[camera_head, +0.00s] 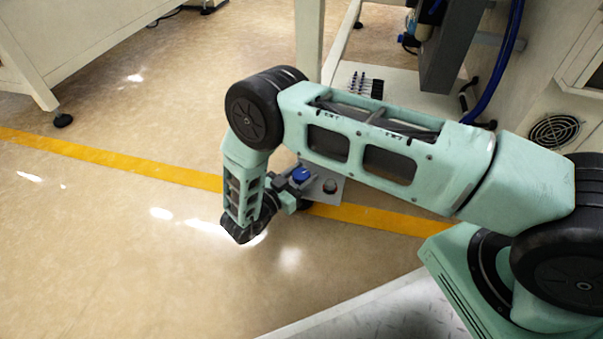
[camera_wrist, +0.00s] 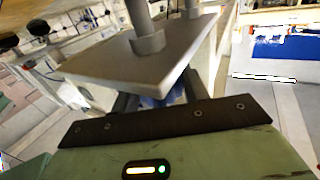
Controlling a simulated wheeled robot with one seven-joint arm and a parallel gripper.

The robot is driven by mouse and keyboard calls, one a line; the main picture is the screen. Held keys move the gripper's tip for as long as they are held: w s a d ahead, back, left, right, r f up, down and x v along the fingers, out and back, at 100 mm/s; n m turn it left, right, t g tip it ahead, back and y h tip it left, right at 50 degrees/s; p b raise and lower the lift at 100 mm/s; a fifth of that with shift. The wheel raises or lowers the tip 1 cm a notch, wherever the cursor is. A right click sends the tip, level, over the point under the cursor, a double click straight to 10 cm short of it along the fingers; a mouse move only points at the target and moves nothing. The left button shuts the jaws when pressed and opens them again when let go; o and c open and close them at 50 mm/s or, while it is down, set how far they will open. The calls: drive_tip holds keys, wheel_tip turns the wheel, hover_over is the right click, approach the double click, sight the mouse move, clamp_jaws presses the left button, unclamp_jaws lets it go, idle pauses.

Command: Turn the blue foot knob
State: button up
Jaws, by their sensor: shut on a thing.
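The blue foot knob (camera_head: 301,174) shows at the end of my arm, low near the floor, beside a small grey plate (camera_head: 325,182). My gripper (camera_head: 296,181) is at the knob and shut on it. In the wrist view, the fingers of my gripper (camera_wrist: 158,98) reach under a flat grey plate (camera_wrist: 135,65), and a bit of the blue knob (camera_wrist: 160,100) shows between them. Most of the knob is hidden there by the plate and the dark gripper edge.
A yellow floor line (camera_head: 130,162) runs under my arm. A white table leg (camera_head: 308,35) and a white shelf (camera_head: 395,92) with small dark parts stand behind. A white machine panel with a fan grille (camera_head: 554,130) is at right. The floor at left is clear.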

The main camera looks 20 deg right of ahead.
drive_tip(key=m+g+b, duration=0.1)
drive_tip(key=m+g, duration=0.1)
drive_tip(key=g, duration=0.2)
drive_tip(key=m+g+h, duration=0.1)
drive_tip(key=m+g, duration=0.2)
drive_tip(key=g, duration=0.1)
drive_tip(key=shift+f+m+g+h+b, duration=0.2)
drive_tip(key=shift+m+g+h+b, duration=0.1)
drive_tip(key=shift+b, duration=0.1)
drive_tip(key=shift+r+m+g+y+b, duration=0.1)
drive_tip(key=shift+m+g+y+b, duration=0.25)
drive_tip(key=shift+m+g, duration=1)
drive_tip(key=shift+r+m+g+y+b, duration=0.15)
drive_tip(key=shift+m+g+y, duration=0.45)
drive_tip(key=shift+g, duration=1.25)
drive_tip(key=shift+s+m+g, duration=0.1)
drive_tip(key=shift+m+g, duration=0.3)
drive_tip(key=shift+m, duration=0.05)
drive_tip(key=o, duration=1)
